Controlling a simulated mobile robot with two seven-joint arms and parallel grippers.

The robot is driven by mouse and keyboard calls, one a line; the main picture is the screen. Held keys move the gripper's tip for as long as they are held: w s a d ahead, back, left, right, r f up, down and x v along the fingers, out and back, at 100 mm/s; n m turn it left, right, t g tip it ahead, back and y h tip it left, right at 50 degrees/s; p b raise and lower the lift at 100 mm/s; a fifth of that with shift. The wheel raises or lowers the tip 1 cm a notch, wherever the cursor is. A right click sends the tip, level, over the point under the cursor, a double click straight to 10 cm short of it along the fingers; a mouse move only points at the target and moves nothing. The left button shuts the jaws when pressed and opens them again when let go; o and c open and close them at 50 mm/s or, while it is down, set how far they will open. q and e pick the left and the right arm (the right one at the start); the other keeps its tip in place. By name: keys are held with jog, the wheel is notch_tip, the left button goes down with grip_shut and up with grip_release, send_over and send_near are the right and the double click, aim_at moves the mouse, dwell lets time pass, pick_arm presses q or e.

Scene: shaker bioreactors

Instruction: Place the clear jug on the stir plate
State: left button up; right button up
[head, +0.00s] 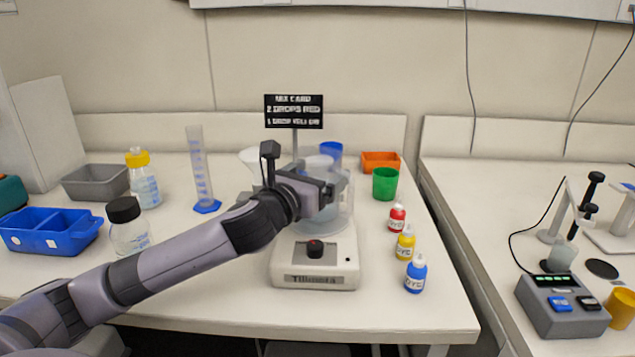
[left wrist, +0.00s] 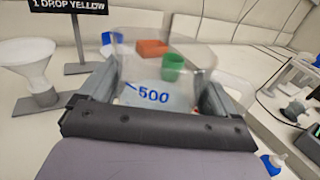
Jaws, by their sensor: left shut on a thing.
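The clear jug (head: 343,207) is a transparent vessel with blue "500" marking; it also shows in the left wrist view (left wrist: 154,80). My left gripper (head: 325,190) is shut on the jug, with one finger on each side of it in the left wrist view (left wrist: 158,98). The stir plate (head: 315,267) is a white box with a dark knob and a "Tillomata" label. The jug is over the stir plate's top in the head view; my gripper and arm hide part of it, and I cannot tell whether its base touches the plate. My right gripper is not in view.
Red (head: 397,217), yellow (head: 405,243) and blue (head: 415,274) dye bottles stand right of the plate. A green cup (head: 385,183), orange tray (head: 380,161) and sign (head: 294,111) stand behind. A graduated cylinder (head: 201,172) and black-capped bottle (head: 128,228) stand left.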

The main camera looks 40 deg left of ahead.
pick_arm(q)
jog(key=shift+f, duration=0.3)
jog(key=shift+f, duration=0.2)
jog(key=o, duration=1)
jog(key=shift+o, duration=0.2)
jog(key=shift+r, duration=0.15)
jog(key=s, duration=0.3)
jog(key=s+b, duration=0.1)
jog(key=s, duration=0.5)
jog(key=shift+s+d, duration=0.35)
jog(key=shift+s, duration=0.05)
jog(key=shift+s+d+b, duration=0.15)
jog(key=shift+s+b, duration=0.3)
jog(key=shift+s, duration=0.65)
